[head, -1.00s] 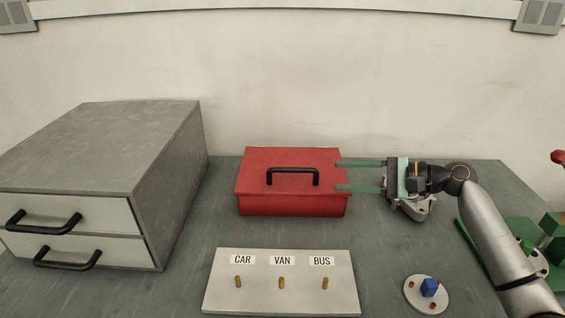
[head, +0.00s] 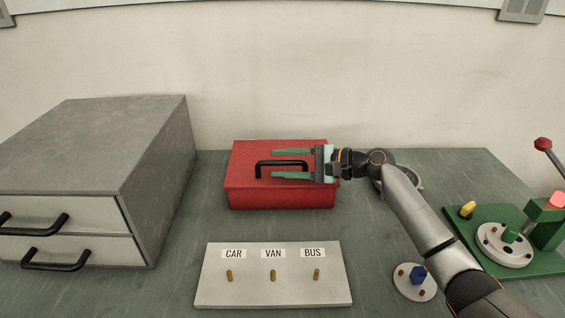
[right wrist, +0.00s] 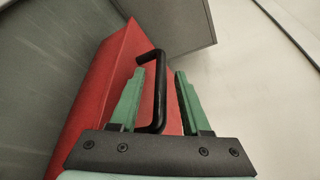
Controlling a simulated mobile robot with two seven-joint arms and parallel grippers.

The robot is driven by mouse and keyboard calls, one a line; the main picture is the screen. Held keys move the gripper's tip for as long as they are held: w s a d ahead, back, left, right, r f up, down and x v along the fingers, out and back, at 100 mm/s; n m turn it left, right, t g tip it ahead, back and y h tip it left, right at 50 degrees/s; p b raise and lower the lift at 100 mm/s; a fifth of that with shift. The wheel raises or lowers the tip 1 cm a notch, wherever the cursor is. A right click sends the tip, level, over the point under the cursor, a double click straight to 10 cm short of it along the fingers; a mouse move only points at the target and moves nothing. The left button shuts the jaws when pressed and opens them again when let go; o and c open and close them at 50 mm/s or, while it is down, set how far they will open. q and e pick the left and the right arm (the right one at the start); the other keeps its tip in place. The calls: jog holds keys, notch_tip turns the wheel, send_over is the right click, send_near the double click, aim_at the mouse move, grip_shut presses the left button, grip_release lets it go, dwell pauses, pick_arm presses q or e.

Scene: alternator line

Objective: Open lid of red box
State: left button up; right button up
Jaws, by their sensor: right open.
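The red box (head: 245,194) stands on the grey-green table with its lid shut. A black handle (head: 262,163) is on the lid. My right gripper (head: 274,164) is open above the lid, its green fingers pointing left and lying on either side of the handle in the picture. The red box (right wrist: 95,95) fills the middle left there. My left gripper is not in view.
A grey drawer cabinet (head: 110,140) stands left of the box. A board (head: 273,295) labelled CAR, VAN and BUS lies in front. A round white disc (head: 405,289) with a blue block and a green fixture (head: 530,263) are at the right.

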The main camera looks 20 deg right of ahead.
grip_shut()
dwell(0.4)
dwell(1.1)
